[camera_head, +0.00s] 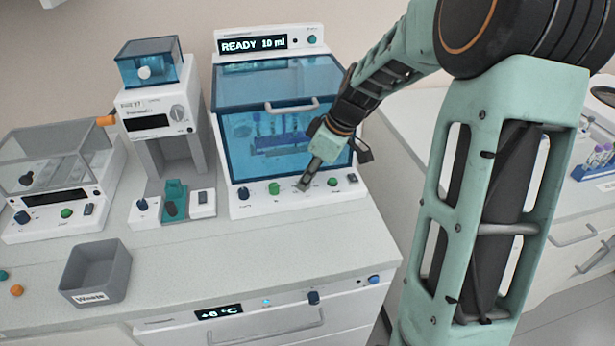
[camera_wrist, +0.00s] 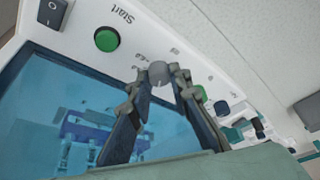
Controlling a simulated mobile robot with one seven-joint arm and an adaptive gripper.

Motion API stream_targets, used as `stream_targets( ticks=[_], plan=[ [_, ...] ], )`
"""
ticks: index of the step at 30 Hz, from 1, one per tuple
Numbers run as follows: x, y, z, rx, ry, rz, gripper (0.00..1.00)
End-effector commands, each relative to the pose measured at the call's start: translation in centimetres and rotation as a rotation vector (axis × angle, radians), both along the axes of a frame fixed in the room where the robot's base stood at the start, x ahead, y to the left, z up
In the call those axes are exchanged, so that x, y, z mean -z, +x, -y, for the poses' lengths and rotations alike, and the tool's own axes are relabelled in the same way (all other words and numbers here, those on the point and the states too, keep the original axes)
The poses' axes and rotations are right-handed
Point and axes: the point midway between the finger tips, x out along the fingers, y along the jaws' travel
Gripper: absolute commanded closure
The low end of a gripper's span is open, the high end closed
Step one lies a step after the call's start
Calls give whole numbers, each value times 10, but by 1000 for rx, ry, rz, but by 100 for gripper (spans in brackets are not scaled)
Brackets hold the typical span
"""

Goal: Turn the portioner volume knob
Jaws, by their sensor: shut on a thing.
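The portioner is the white device with a blue tinted front window (camera_head: 235,125) and a display (camera_head: 252,44) reading "READY 10 ml". Its volume knob (camera_wrist: 158,72) is a small grey knob on the front panel, with faint scale marks around it in the wrist view. My gripper (camera_head: 304,184) reaches down to this panel. In the wrist view my gripper (camera_wrist: 159,75) has one fingertip on each side of the knob and is shut on it. In the head view the fingers mostly hide the knob.
On the panel, a green Start button (camera_wrist: 107,39) and a rocker switch (camera_wrist: 48,13) lie on one side of the knob. Another green button (camera_head: 274,188) and a blue knob (camera_head: 243,193) lie on the other. A grey waste bin (camera_head: 97,271) stands on the bench at left.

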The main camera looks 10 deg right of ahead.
Motion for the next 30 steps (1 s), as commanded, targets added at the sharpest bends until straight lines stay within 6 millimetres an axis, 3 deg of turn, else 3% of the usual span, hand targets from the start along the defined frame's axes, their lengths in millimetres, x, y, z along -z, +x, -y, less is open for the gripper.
stream_targets(
  ticks=[11,30],
  plan=[
    [2,-1,-1,148,-1,2,100],
    [0,-3,-6,707,-1,4,100]
  ],
)
